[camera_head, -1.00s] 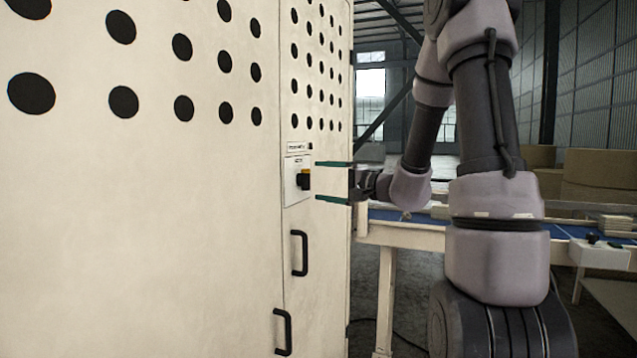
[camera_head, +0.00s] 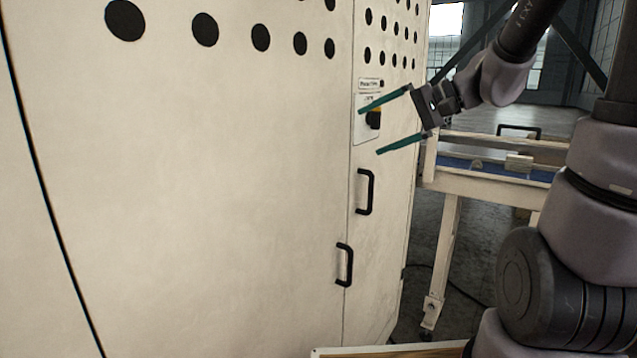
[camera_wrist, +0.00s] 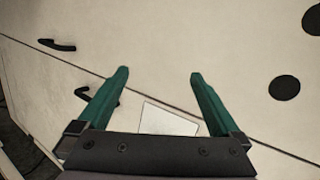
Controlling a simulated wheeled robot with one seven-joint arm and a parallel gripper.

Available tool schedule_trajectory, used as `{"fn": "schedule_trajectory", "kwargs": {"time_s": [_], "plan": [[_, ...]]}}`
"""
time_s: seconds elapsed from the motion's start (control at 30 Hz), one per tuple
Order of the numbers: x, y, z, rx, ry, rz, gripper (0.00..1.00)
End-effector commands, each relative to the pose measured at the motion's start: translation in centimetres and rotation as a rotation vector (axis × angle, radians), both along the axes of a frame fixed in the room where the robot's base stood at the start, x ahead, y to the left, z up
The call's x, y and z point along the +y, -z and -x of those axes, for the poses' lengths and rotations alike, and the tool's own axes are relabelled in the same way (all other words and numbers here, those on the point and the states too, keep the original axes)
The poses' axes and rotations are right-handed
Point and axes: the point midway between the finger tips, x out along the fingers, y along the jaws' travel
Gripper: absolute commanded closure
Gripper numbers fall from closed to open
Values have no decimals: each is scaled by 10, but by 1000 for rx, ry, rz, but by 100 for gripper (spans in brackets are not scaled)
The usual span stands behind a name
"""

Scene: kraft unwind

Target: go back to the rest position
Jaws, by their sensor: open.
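My gripper (camera_head: 383,123) is open and empty, its two green fingers spread apart. One finger overlaps the plate in the picture; I cannot tell the exact gap. In the wrist view the gripper (camera_wrist: 158,75) has nothing between its fingers, and a white plate (camera_wrist: 168,121) shows beyond its base. The switch knob is hidden there.
The cream cabinet (camera_head: 210,180) with black round holes fills the left. Two black handles, an upper (camera_head: 366,192) and a lower (camera_head: 345,264), stick out below the switch. A conveyor (camera_head: 485,184) with a blue bed stands behind my arm at right.

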Motion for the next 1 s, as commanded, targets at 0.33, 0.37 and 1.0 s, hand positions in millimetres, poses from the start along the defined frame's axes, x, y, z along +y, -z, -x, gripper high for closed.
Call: {"fn": "schedule_trajectory", "kwargs": {"time_s": [0.33, 0.37, 1.0], "plan": [[-57, -1, 102, -19, 77, 612, 0], [-64, -4, 105, -34, 100, 646, 0], [-100, -23, 117, -130, 236, 790, 0]]}}
